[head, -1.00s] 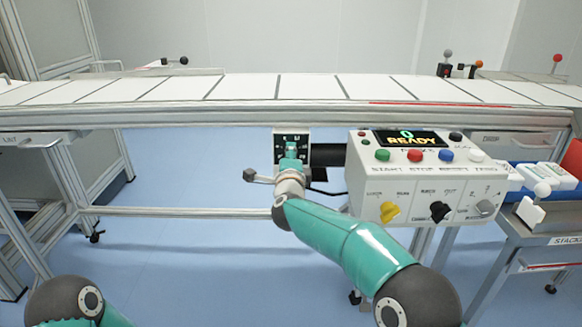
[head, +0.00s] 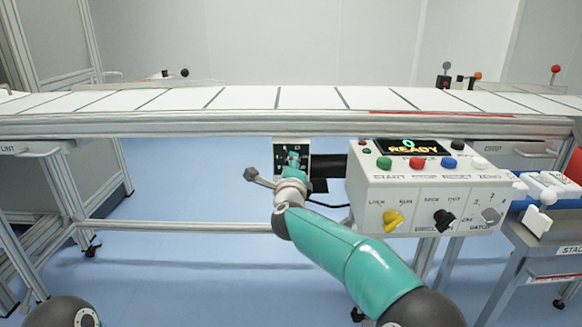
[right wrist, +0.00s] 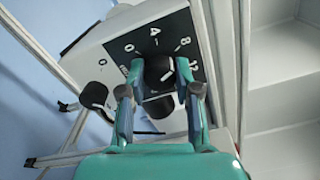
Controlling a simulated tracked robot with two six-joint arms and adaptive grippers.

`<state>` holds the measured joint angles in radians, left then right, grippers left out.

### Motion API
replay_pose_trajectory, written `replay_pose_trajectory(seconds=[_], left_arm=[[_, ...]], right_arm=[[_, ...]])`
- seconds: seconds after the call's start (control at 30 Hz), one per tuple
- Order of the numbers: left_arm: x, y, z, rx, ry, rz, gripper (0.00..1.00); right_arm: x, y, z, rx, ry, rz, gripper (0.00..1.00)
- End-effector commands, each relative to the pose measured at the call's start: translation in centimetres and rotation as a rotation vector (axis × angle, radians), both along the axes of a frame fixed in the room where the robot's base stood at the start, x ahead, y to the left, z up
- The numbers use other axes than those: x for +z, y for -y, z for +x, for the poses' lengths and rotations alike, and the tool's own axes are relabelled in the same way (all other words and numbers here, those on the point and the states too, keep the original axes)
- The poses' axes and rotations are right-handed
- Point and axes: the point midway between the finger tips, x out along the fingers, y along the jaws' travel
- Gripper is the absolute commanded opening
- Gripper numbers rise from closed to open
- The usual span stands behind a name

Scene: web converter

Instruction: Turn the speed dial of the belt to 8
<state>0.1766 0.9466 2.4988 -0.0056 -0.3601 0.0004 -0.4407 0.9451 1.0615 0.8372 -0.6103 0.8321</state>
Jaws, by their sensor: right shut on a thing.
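The speed dial is a black round knob (right wrist: 158,72) on a dark plate with white marks 0, 4, 8 and a partly covered higher one, seen in the right wrist view. In the head view its small panel (head: 278,158) hangs below the belt (head: 250,98). My right gripper (head: 293,158) is at this panel; in the right wrist view its two fingers (right wrist: 156,82) are shut on the knob from both sides. Which number the knob points at cannot be told. My left gripper is out of view.
A white control box (head: 365,190) with coloured buttons, yellow and black knobs and a display reading 0 READY stands right of the dial panel. A second black knob (right wrist: 93,94) shows in the right wrist view. Floor below the belt is clear at left.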

Motion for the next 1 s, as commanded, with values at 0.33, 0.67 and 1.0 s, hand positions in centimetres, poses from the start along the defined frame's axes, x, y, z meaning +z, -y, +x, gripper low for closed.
replay_pose_trajectory(seconds=[0.33, 0.67, 1.0], left_arm=[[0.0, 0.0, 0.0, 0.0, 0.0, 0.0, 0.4], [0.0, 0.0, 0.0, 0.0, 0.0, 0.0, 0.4], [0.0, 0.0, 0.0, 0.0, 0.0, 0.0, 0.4]], right_arm=[[-0.4, 0.2, 0.1, -0.003, -0.006, 0.0, 0.57], [-0.1, 0.0, -0.7, -0.002, -0.004, -0.001, 0.57], [-0.2, 0.0, -5.2, 0.001, -0.005, -0.002, 0.57]])
